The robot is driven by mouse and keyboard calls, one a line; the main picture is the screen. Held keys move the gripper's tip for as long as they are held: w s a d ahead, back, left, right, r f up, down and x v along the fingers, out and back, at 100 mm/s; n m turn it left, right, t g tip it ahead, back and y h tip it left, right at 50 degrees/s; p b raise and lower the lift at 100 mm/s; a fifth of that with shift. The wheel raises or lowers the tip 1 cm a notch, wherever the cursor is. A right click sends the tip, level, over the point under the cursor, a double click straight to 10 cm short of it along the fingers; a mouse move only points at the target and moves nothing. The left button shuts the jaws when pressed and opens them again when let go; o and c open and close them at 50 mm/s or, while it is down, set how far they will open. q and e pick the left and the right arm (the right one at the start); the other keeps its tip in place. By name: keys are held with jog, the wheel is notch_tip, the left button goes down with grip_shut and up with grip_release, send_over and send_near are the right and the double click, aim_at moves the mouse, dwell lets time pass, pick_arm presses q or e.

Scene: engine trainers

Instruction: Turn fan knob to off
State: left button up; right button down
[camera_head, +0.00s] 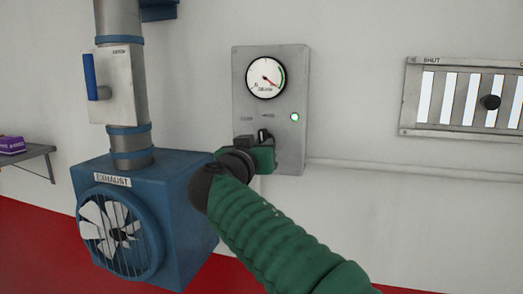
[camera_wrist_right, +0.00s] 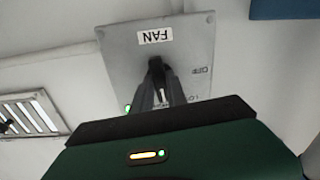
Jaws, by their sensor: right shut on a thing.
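A grey metal control panel (camera_head: 240,85) is fixed to the white wall. It carries a round gauge (camera_head: 266,77), a lit green lamp (camera_head: 295,117) and a dark fan knob (camera_head: 263,134) low down. My right gripper (camera_head: 257,142) is at the lower part of the panel, shut on the knob. In the right wrist view the panel (camera_wrist_right: 120,45) appears upside down with a FAN label (camera_wrist_right: 155,35). There the dark fingers (camera_wrist_right: 163,88) close around the knob (camera_wrist_right: 156,66); the fingers hide much of it, and its exact setting cannot be read. My left gripper is not in view.
A blue exhaust fan box (camera_head: 185,195) with a white-bladed fan (camera_head: 118,233) stands left of my right arm. A duct with a blue-handled lever (camera_head: 90,76) rises above it. A slatted vent (camera_head: 415,100) with a black knob (camera_head: 490,102) is on the right wall.

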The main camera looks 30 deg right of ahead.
jog(key=n+b, duration=0.1)
jog(key=n, duration=0.4)
jog(key=n+b, duration=0.1)
jog(key=n, duration=1)
jog(key=shift+w+a+f+n+b, duration=0.1)
jog(key=shift+a+f+n+b, duration=0.05)
jog(key=shift+f+n+b, duration=0.2)
dwell(0.4)
jog(key=c, duration=1.4)
grip_release()
jog(key=shift+o, duration=0.4)
jog(key=shift+a+r, duration=0.1)
jog(key=shift+a, duration=0.05)
jog(key=shift+a+r, duration=0.1)
jog(key=shift+a, duration=0.05)
